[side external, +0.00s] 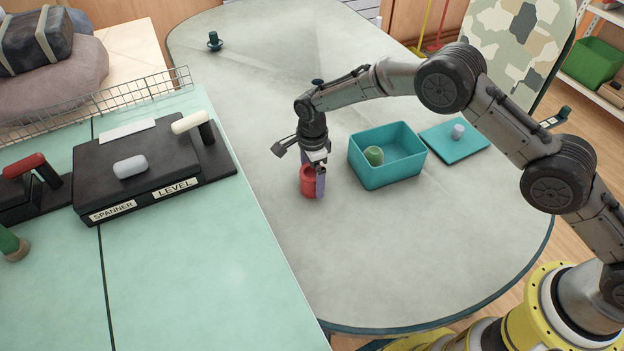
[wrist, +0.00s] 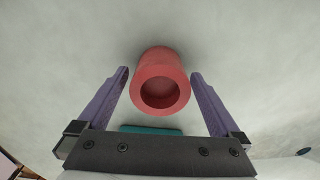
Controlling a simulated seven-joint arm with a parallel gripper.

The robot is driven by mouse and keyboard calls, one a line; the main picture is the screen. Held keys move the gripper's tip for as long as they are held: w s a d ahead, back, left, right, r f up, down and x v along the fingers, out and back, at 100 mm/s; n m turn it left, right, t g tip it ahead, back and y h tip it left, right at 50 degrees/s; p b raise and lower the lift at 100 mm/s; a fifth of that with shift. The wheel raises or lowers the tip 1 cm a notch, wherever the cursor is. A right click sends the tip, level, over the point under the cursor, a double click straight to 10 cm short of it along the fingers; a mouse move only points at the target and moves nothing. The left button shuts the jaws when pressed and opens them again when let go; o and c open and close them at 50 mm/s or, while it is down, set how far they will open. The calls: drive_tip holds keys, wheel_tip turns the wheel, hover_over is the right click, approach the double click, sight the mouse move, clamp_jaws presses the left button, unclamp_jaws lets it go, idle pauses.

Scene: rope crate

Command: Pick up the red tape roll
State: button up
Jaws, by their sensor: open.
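The red tape roll (side external: 307,182) stands on the grey table beside the teal crate. In the wrist view the red tape roll (wrist: 161,82) shows its round hollow end, in the upper middle. My gripper (side external: 319,183) is low over the table at the roll; one finger hides part of the roll's right side. In the wrist view my gripper (wrist: 160,76) is open, with one purple finger on each side of the roll. Gaps show between the roll and both fingers.
The teal crate (side external: 387,177) holds a green roll (side external: 374,155). Its teal lid (side external: 455,148) lies to the right with a small lilac piece (side external: 458,131) on it. A mint bench (side external: 200,270) with black tool holders is at left. The table front is clear.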

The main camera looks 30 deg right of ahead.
sight(312, 171)
drive_tip(key=shift+c, duration=0.3)
clamp_jaws()
drive_tip(key=shift+r, duration=0.1)
drive_tip(key=shift+r, duration=0.5)
wheel_tip(312, 171, up, 2)
drive_tip(key=shift+r, duration=0.2)
drive_tip(key=s+d+r, duration=0.2)
drive_tip(key=s+r, duration=0.2)
drive_tip(key=s, duration=0.2)
drive_tip(key=s+d+r, duration=0.3)
drive_tip(key=s+r, duration=0.2)
drive_tip(key=s, duration=0.2)
drive_tip(key=shift+d+r, duration=0.25)
drive_tip(key=shift+d, duration=0.05)
